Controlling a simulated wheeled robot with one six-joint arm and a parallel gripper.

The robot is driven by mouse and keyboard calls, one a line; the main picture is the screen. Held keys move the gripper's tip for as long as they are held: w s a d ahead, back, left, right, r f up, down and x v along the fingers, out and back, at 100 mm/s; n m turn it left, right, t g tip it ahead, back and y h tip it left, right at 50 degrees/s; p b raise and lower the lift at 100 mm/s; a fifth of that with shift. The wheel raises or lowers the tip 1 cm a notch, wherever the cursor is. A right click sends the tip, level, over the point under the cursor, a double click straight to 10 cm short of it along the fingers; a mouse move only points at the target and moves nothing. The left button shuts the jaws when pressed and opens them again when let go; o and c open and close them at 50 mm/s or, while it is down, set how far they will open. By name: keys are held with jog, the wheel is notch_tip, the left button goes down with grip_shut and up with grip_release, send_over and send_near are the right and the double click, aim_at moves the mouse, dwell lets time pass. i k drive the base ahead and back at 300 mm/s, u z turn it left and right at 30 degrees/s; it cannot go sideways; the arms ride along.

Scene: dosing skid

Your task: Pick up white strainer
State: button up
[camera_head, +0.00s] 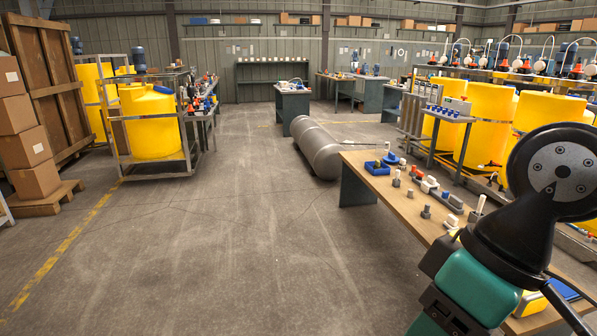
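I cannot single out the white strainer for certain. Small white and pale parts lie on the wooden-topped workbench (405,207) at the right. Among them are an upright white cylinder (480,203) towards the right edge of the group and a white piece (452,221) close to my arm. A pale block (429,185) lies mid-bench. My arm, black and green, fills the lower right and hides part of the bench. My gripper's fingers do not show.
A grey cylindrical tank (317,148) lies on the floor beyond. Yellow tanks (487,120) stand behind the bench.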

aim_at(402, 165)
jog(key=u, duration=0.4)
jog(key=i, duration=2.05)
jog(key=u, duration=0.4)
jog(key=i, duration=3.8)
jog(key=z, duration=1.35)
jog(key=i, duration=0.85)
jog(key=z, duration=1.5)
jog(key=i, duration=1.15)
jog(key=z, duration=0.6)
jog(key=i, duration=1.15)
jog(key=z, duration=0.05)
